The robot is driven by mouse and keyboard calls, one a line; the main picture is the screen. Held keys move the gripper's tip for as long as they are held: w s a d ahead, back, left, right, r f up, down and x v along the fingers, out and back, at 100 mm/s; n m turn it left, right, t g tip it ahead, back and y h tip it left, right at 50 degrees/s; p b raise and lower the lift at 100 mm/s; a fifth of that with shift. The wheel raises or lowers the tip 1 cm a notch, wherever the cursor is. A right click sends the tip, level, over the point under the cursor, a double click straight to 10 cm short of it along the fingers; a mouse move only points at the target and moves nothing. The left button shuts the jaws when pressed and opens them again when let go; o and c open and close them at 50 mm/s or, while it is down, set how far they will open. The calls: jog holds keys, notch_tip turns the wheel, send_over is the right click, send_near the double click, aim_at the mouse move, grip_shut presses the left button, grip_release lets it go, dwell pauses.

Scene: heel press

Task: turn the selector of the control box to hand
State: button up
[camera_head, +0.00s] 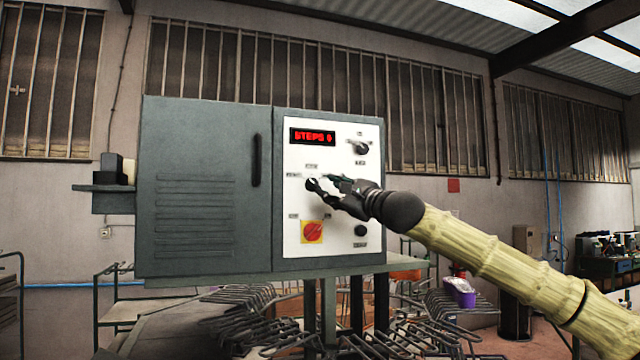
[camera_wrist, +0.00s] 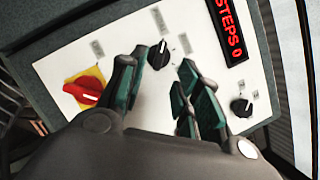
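The grey control box (camera_head: 205,190) has a white panel (camera_head: 340,205) on its right half. A black selector knob (camera_head: 313,184) with a light pointer line sits at the panel's left middle, with small labels I cannot read. In the wrist view the knob (camera_wrist: 160,54) shows just beyond and between the fingertips. My gripper (camera_head: 325,183) is in front of it, with its fingers (camera_wrist: 162,72) apart and nothing between them. I cannot tell if a finger touches the knob; the head view partly hides it.
The panel also holds a red rotary switch on yellow (camera_head: 312,232), another black knob (camera_head: 360,148) at the upper right, a black button (camera_head: 360,231) and a red display (camera_head: 312,137) reading STEPS 0. Metal racks (camera_head: 270,325) stand below the box.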

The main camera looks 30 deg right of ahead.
aim_at(318, 186)
jog(key=p+x, duration=0.1)
jog(key=x, duration=0.3)
jog(key=shift+a+r+p, duration=0.15)
jog(key=shift+p, duration=0.25)
jog(key=shift+w+d+p, duration=0.15)
jog(key=shift+w+p, duration=0.05)
jog(key=shift+w, duration=0.4)
jog(key=shift+w+d+p, duration=0.2)
jog(key=shift+w, duration=0.35)
jog(key=shift+a+r, duration=0.1)
jog(key=shift+a, duration=0.15)
jog(key=shift+c, duration=0.5)
grip_shut()
